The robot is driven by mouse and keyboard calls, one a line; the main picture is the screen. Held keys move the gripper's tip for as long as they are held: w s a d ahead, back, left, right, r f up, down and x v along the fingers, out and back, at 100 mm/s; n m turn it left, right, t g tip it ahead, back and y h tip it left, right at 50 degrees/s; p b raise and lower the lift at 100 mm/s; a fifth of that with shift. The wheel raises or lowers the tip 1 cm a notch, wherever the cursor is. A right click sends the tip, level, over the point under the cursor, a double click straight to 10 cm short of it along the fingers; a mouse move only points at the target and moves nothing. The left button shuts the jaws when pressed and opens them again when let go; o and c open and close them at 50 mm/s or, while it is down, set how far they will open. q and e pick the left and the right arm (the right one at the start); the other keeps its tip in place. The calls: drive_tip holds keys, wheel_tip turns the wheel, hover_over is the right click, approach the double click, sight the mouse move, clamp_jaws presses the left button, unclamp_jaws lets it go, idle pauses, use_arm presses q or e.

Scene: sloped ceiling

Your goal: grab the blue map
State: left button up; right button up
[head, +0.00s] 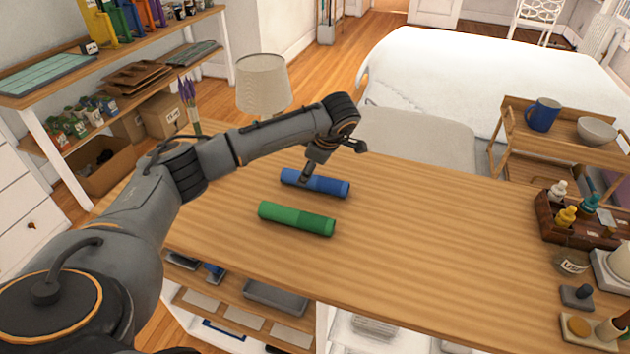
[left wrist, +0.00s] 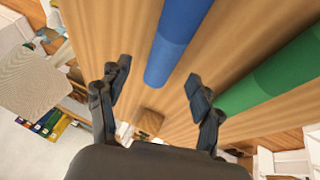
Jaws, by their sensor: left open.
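The blue map (head: 328,187) is a rolled cylinder lying on the wooden table. It also shows in the left wrist view (left wrist: 178,38), running from the top edge down to between the fingertips. My left gripper (head: 308,177) is over its left part in the head view. In the left wrist view the left gripper (left wrist: 158,80) has its fingers spread wide, with the blue map's end between and beyond them. Whether they touch the map cannot be told. A green map (head: 297,219) lies nearer on the table, roughly parallel. My right gripper is not in view.
The wooden table (head: 430,235) is clear to the right of the maps. A lamp (head: 263,84) stands behind my arm. A crate of bottles (head: 575,222) and small items sit at the table's right end. A shelf cart with a blue mug (head: 543,115) stands beyond.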

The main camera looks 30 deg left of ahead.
use_arm(q)
drive_tip(key=x, duration=0.2)
drive_tip(key=p+x, duration=0.1)
drive_tip(key=shift+s+a+f, duration=0.2)
drive_tip(key=shift+s+f, duration=0.05)
drive_tip(key=shift+f, duration=0.1)
drive_tip(key=shift+w+a+f, duration=0.1)
drive_tip(key=shift+a+f, duration=0.15)
drive_tip(key=shift+f, duration=0.25)
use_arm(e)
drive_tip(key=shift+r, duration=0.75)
use_arm(q)
drive_tip(key=shift+f, duration=0.1)
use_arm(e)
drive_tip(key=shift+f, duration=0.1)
use_arm(q)
drive_tip(key=c, duration=1.2)
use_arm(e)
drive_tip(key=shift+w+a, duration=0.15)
